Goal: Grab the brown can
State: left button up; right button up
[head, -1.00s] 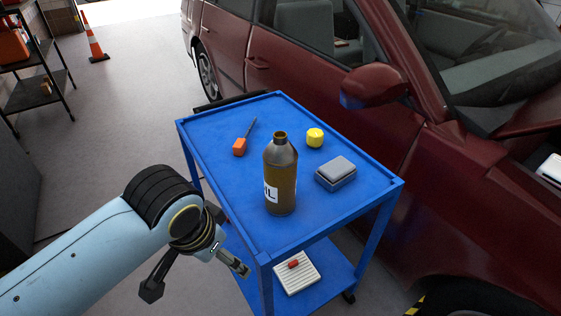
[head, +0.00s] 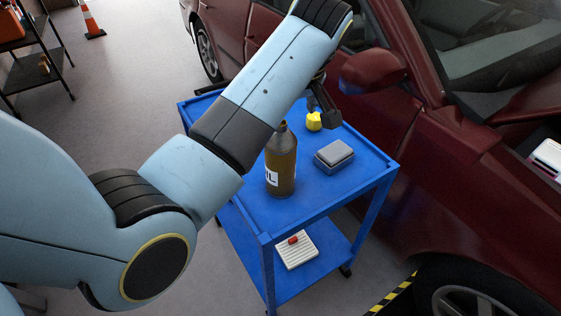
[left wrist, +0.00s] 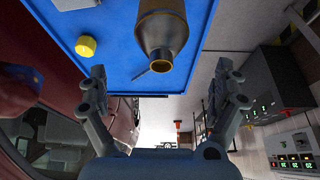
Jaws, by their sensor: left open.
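The brown can (head: 281,165), a bottle-shaped oil container with a narrow neck and a white label, stands upright on the blue cart's top (head: 315,198). My left arm reaches over the cart. Its gripper (head: 323,100) is beyond the can in the head view, near the yellow cap, and partly hidden by the arm. In the left wrist view the left gripper (left wrist: 157,75) has its fingers wide apart and empty. The can (left wrist: 161,25) shows between and beyond the fingers, its open mouth towards the camera. My right gripper is not in view.
The yellow cap (head: 314,122) and a grey box (head: 334,156) lie on the cart top near the can. A white ribbed tray (head: 297,251) with a red item is on the lower shelf. The red car (head: 450,170) stands close along the cart's right side.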

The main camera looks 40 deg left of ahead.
aim_at(277, 134)
pick_arm(q)
jog(key=p+x, duration=0.1)
jog(key=x, duration=0.7)
jog(key=shift+a, duration=0.1)
jog(key=c, duration=1.7)
jog(key=shift+c, duration=0.7)
jog(key=shift+r, duration=0.1)
